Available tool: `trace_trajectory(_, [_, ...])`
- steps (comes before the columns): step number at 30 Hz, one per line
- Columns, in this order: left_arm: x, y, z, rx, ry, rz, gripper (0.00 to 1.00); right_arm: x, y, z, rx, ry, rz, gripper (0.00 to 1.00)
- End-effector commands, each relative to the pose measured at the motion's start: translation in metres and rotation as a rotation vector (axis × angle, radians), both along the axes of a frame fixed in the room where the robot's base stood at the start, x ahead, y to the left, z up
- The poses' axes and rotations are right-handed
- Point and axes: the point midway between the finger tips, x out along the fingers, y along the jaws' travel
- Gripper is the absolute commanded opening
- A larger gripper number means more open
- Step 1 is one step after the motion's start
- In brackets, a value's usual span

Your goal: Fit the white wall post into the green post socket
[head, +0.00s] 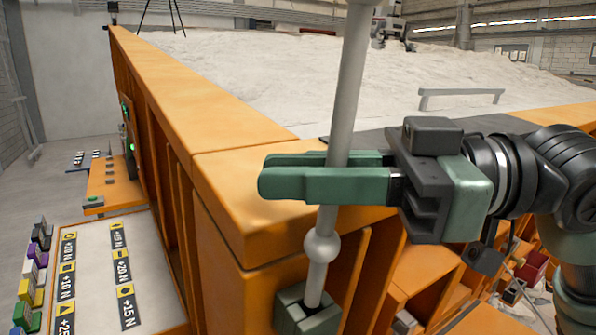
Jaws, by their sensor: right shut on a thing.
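The white wall post (347,100) is a long pole, nearly upright with a slight tilt, its top running out of the head view. A round collar (321,246) sits on its lower part. The right gripper (325,175) comes in from the right, shut on the post above the collar. The post's lower end meets the green post socket (307,312) at the corner of the orange wall. My left gripper is not in view.
The orange sandbed wall (230,165) runs back to the left, with pale sand (260,70) behind it. A grey bar (460,95) stands on the sand.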

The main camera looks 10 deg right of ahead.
Motion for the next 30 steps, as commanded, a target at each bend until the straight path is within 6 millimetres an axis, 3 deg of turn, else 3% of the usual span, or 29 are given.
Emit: trace_trajectory(30, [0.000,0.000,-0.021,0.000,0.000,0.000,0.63,0.004,0.002,-0.026,0.001,0.000,0.000,0.00])
